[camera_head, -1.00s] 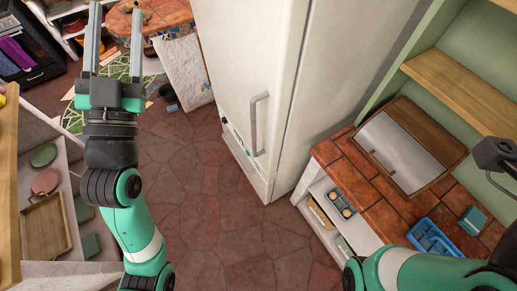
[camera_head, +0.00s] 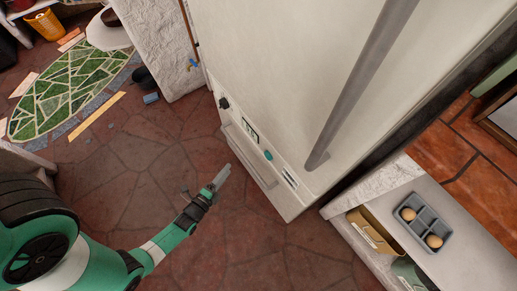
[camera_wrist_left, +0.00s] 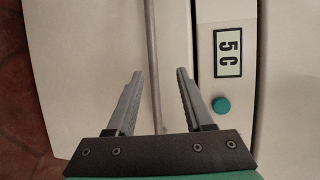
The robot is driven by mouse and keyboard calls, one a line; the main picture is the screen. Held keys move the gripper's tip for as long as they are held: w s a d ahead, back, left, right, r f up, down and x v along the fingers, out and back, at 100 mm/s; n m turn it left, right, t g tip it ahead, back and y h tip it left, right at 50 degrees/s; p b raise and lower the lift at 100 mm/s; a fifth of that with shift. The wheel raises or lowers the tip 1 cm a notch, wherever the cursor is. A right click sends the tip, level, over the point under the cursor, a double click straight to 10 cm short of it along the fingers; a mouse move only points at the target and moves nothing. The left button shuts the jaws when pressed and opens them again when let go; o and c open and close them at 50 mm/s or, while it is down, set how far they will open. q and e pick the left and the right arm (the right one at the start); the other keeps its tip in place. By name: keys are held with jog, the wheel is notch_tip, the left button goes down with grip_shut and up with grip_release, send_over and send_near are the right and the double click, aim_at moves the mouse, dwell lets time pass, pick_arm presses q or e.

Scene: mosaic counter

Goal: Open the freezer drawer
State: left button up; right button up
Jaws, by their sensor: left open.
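The freezer drawer (camera_head: 268,192) is the low white front at the bottom of the tall white fridge (camera_head: 285,60). It looks shut. Its thin grey bar handle (camera_head: 247,158) runs along the front, below the control strip. In the head view, my left gripper (camera_head: 222,176) is low over the floor, just in front of this handle. In the left wrist view, the open left gripper (camera_wrist_left: 160,74) points at the drawer front. The handle bar (camera_wrist_left: 153,50) runs between its fingers in that picture; I see no clear contact. My right gripper is out of view.
The control strip has a "5 C" display (camera_wrist_left: 229,53) and a teal knob (camera_wrist_left: 221,105). The fridge door's long handle (camera_head: 365,80) is above. A counter shelf with an egg tray (camera_head: 420,222) stands at right. Stone floor (camera_head: 150,180) in front is mostly clear.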

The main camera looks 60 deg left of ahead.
aim_at(243, 155)
pick_arm(q)
jog(key=b+x, duration=0.1)
jog(key=x, duration=0.2)
jog(key=f+b+x, duration=0.1)
jog(key=x, duration=0.3)
jog(key=d+b+x, duration=0.1)
jog(key=x, duration=0.2)
jog(key=shift+w+f+b, duration=0.3)
jog(key=shift+f+b, duration=0.05)
jog(key=shift+w+a, duration=0.25)
jog(key=shift+w, duration=0.05)
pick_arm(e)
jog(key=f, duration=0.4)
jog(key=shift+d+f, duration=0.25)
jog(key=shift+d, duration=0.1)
pick_arm(q)
grip_shut()
